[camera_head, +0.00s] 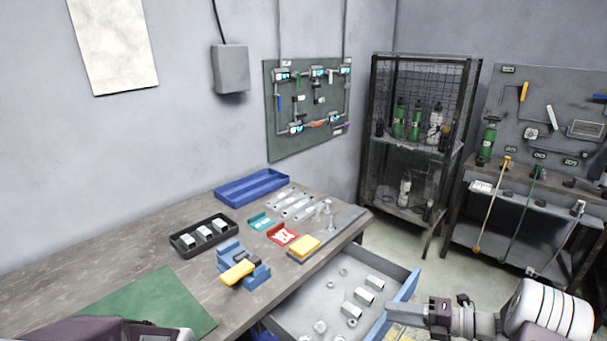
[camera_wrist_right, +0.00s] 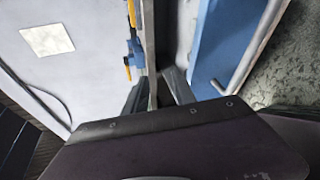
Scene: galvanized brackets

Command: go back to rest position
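My right arm comes in from the lower right of the head view. Its gripper (camera_head: 400,312) is at the blue front of the open drawer (camera_head: 403,295). In the right wrist view the two fingers (camera_wrist_right: 155,92) stand apart with a gap between them, and I see nothing held. The drawer's blue front (camera_wrist_right: 212,45) and a pale bar handle (camera_wrist_right: 218,87) are to the right of the fingers there. Part of my left arm shows at the bottom left of the head view; its gripper is out of frame.
The workbench (camera_head: 60,255) holds a blue tray (camera_head: 250,187), a black tray (camera_head: 203,235), a blue fixture with a yellow part (camera_head: 238,272) and a green mat (camera_head: 150,303). The drawer holds several metal parts. A mesh cabinet (camera_head: 420,140) stands behind, with floor between.

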